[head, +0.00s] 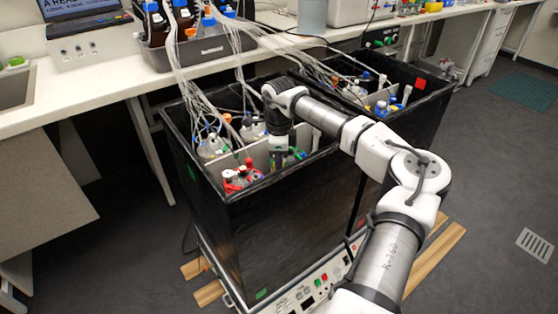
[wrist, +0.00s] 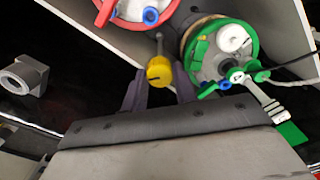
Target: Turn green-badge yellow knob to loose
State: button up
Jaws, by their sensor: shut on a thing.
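The yellow knob (wrist: 159,71) shows in the wrist view, on a thin stem by the edge of a pale divider. It has a dark mark on its face. My gripper (wrist: 157,88) has one dark finger on each side of the knob and is shut on it. In the head view my gripper (head: 279,154) reaches down into the nearer black box (head: 265,205), and the knob is hidden there. That box bears a green badge (head: 193,171) on its side.
A green-ringed vessel (wrist: 222,52) sits close right of the knob, with tubes and a cable. A red-ringed vessel (wrist: 140,10) is above left. Pale tubes (head: 185,85) hang into the nearer box.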

jog(key=n, duration=0.3)
jog(key=shift+n, duration=2.2)
jog(key=o, duration=1)
jog(key=shift+c, duration=0.2)
notch_tip(320, 180, up, 14)
jog(key=shift+b, duration=0.35)
jog(key=shift+a+f, duration=0.1)
